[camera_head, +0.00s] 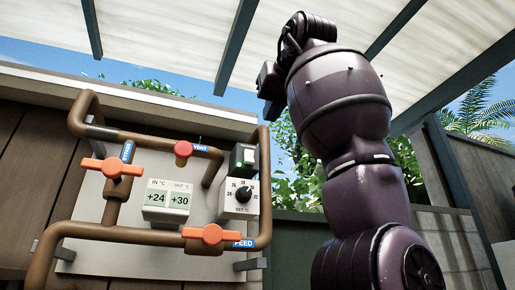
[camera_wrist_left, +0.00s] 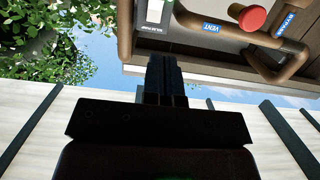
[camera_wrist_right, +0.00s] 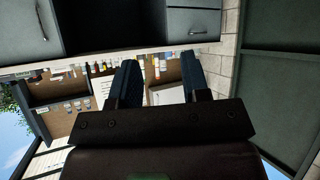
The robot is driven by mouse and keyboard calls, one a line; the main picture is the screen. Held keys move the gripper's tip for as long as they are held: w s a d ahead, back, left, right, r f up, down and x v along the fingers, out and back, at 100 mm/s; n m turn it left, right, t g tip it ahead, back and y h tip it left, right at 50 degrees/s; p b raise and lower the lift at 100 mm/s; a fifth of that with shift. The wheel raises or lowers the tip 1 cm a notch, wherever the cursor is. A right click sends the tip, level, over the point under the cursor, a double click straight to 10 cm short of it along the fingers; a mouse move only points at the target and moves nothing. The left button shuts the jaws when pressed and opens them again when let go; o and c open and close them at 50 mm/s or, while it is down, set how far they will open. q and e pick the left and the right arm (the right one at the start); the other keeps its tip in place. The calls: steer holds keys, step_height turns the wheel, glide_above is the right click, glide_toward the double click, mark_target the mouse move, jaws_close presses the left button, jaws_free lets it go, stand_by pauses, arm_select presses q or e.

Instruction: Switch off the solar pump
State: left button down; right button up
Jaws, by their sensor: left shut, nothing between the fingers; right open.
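The solar pump switch box (camera_head: 243,158), small and grey with a dark face and a light rocker, is mounted at the upper right of the pipe panel. In the left wrist view the switch (camera_wrist_left: 154,12) shows upside down at the top edge, partly cut off, with a "SOLAR PUMP" label below it. My left gripper (camera_head: 268,82) is dark, above and right of the box in the head view. In its wrist view the left gripper (camera_wrist_left: 165,62) has its fingers shut and empty, pointing toward the switch, apart from it. My right gripper (camera_wrist_right: 160,75) is open and empty.
A dial controller (camera_head: 240,196) sits directly below the switch. A red vent knob (camera_head: 183,149), orange valve handles (camera_head: 113,167) and copper pipes (camera_head: 150,235) surround it. A temperature display (camera_head: 168,200) is left of the dial. The right wrist faces shelves and grey cabinets (camera_wrist_right: 195,25).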

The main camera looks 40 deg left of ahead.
mark_target(247, 157)
arm_select(q)
steer(key=p+x, duration=0.2)
steer(key=x, duration=1.1)
steer(key=shift+w+a+f, duration=0.1)
steer(key=shift+w+a, duration=0.15)
steer(key=shift+a, duration=0.1)
arm_select(e)
steer(key=shift+s+r, duration=0.5)
arm_select(q)
steer(key=shift+a+f+t+y+b, duration=0.25)
steer(key=shift+f+t+y+b, duration=0.15)
steer(key=shift+y+b, duration=0.5)
steer(key=shift+w+f+t+y+b, duration=0.15)
steer(key=shift+t+y+b, duration=0.25)
steer(key=shift+y+b, duration=0.4)
steer(key=shift+r, duration=0.3)
arm_select(e)
steer(key=shift+x, duration=0.95)
